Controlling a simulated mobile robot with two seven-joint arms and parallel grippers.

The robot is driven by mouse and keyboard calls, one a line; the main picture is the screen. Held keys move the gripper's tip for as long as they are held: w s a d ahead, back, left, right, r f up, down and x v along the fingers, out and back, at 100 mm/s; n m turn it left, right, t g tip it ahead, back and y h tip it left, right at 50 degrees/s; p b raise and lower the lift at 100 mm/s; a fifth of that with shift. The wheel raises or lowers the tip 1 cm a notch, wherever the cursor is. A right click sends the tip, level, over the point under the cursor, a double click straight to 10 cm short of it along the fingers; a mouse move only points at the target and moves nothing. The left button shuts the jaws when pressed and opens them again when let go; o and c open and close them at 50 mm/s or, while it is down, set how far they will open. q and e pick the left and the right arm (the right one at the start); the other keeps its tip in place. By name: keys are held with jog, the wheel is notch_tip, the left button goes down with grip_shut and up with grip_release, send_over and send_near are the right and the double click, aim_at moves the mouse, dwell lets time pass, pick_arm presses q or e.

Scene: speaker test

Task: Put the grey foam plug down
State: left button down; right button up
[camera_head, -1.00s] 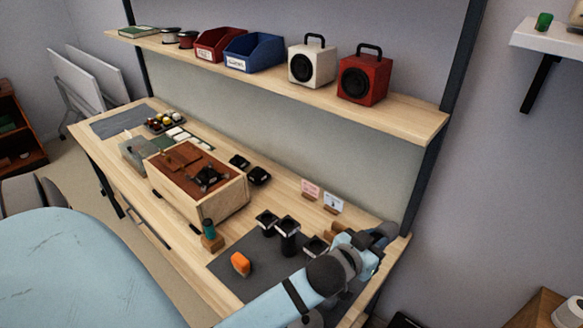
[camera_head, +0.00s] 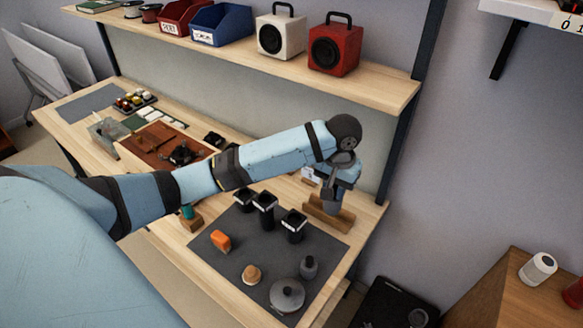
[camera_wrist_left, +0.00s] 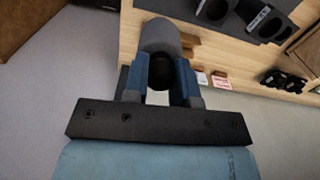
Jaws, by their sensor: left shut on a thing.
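My left gripper (camera_head: 339,184) is above the back right of the workbench, pointing down. Its blue fingers are shut on the grey foam plug (camera_head: 332,204), a rounded grey cylinder. In the left wrist view the plug (camera_wrist_left: 160,36) sits between the fingers (camera_wrist_left: 160,75), its far end sticking out past them. A wooden rest (camera_head: 316,210) is right below and behind the plug in the head view; I cannot tell whether they touch. Part of the rest (camera_wrist_left: 189,42) shows beside the plug in the wrist view. My right gripper is not in view.
A shelf with a red speaker (camera_head: 335,48) is above. The bench's right edge is close to the gripper.

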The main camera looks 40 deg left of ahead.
pick_arm(q)
notch_tip(320, 180, down, 20)
jog(key=shift+f+p, duration=0.1)
jog(key=shift+p, duration=0.65)
jog(key=c, duration=0.9)
grip_release()
jog(key=shift+c, duration=0.2)
